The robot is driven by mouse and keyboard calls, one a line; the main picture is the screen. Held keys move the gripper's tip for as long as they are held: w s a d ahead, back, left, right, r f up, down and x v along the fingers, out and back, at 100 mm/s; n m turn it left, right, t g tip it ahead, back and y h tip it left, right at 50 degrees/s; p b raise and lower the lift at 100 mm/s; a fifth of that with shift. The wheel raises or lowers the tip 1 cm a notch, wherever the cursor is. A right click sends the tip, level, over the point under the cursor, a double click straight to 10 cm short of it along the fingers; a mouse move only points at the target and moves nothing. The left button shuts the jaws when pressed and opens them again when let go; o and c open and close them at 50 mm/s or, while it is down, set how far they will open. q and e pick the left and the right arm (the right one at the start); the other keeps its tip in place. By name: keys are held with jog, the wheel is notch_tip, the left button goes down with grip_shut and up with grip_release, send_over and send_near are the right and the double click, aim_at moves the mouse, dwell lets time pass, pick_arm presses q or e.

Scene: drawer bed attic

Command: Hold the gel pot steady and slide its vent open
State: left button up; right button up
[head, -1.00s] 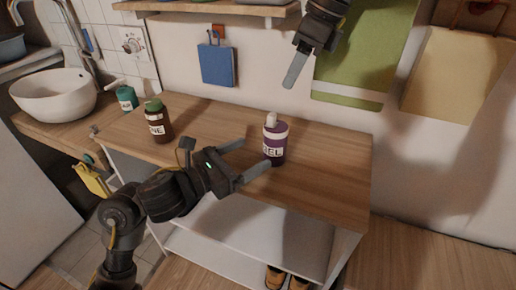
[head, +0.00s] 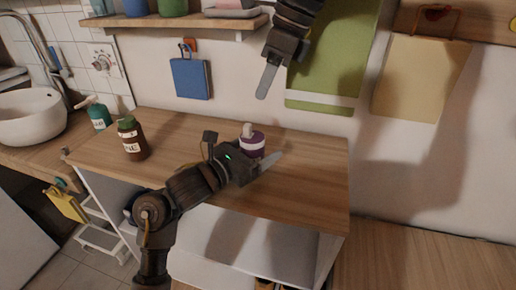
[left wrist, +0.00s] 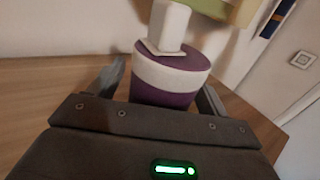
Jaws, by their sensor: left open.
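The gel pot (head: 256,142) is purple with a white band and stands upright on the wooden cabinet top. In the left wrist view the pot's body (left wrist: 162,98) stands between the two spread fingers (left wrist: 163,88); contact cannot be told. My right gripper (head: 268,78) hangs above and beyond the pot, by the wall; only one finger shows clearly, and it holds nothing visible.
A brown bottle with a green cap (head: 132,140) stands to the left on the cabinet top (head: 300,185). A teal bottle (head: 98,114) is by the white basin (head: 30,116). A shelf (head: 185,24) and a blue board (head: 190,78) are on the wall. The cabinet top's right side is clear.

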aim_at(249, 125)
pick_arm(q)
jog(key=c, duration=1.1)
pick_arm(e)
jog(key=shift+o, duration=0.6)
jog(key=shift+f, duration=0.1)
jog(key=shift+m+t, duration=0.5)
jog(key=shift+m, duration=0.3)
jog(key=x, duration=0.6)
jog(key=s+x, duration=0.1)
jog(key=x, duration=0.3)
jog(key=shift+f, duration=0.15)
grip_shut()
